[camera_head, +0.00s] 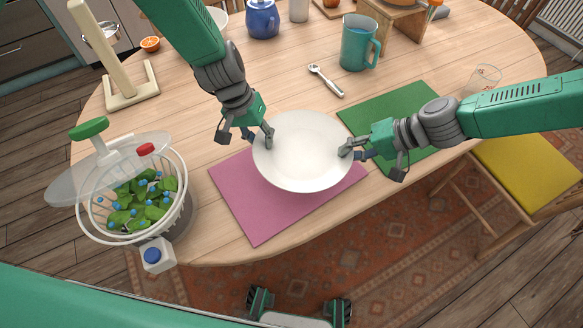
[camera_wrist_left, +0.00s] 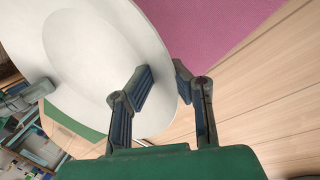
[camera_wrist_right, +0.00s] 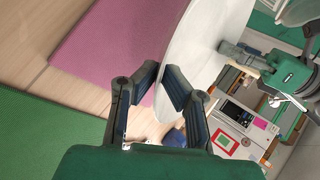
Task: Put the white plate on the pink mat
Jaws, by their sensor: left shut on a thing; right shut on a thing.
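The white plate (camera_head: 303,152) is held level between both grippers, over the upper right part of the pink mat (camera_head: 250,205). The gap between plate and mat is hard to judge in the head view. My left gripper (camera_head: 262,138) is shut on the plate's upper left rim; the left wrist view shows the rim (camera_wrist_left: 165,90) between its fingers (camera_wrist_left: 160,90). My right gripper (camera_head: 350,150) is shut on the plate's right rim, and the right wrist view shows the rim (camera_wrist_right: 178,65) between its fingers (camera_wrist_right: 168,88). The plate hides part of the mat.
A green mat (camera_head: 400,112) lies right of the plate. A salad spinner (camera_head: 130,195) with leaves stands at the left.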

